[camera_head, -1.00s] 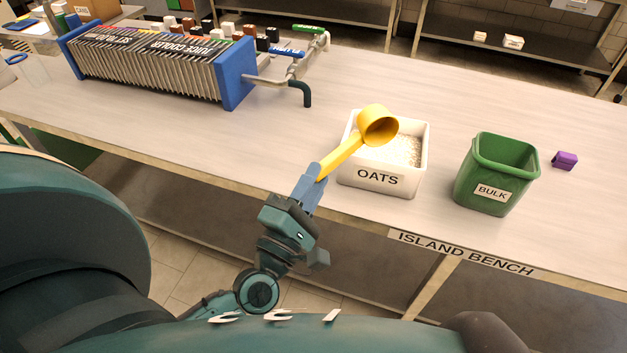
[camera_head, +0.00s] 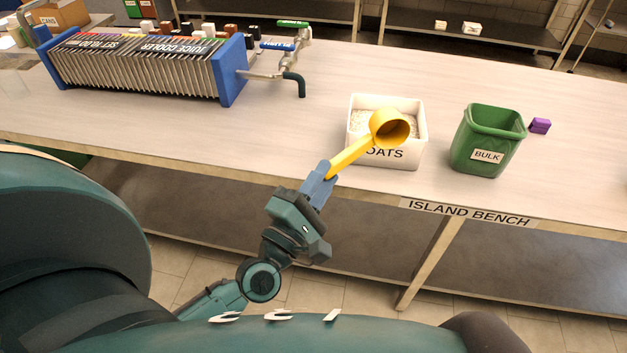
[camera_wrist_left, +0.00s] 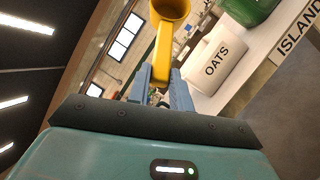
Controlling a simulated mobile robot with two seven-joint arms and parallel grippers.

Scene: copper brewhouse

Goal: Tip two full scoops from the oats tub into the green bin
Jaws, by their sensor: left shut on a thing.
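My left gripper (camera_head: 322,177) is shut on the handle of a yellow scoop (camera_head: 352,154). The scoop's round cup is in front of and above the white oats tub (camera_head: 412,158), covering part of its label. The cup's open mouth faces the head camera and its visible inside looks empty. Pale oats show inside the tub. The green bin (camera_head: 468,140), labelled BULK, stands on the bench to the right of the tub; its inside is mostly hidden. In the left wrist view the scoop (camera_wrist_left: 163,50), tub (camera_wrist_left: 228,75) and bin (camera_wrist_left: 240,8) also show. My right gripper is not in view.
The island bench (camera_head: 350,75) has clear room behind the tub and bin. A juice cooler (camera_head: 140,70) with blue ends and a pipe is at the left. A small purple block (camera_head: 540,126) lies right of the bin. The bench's front edge lies close to my left gripper.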

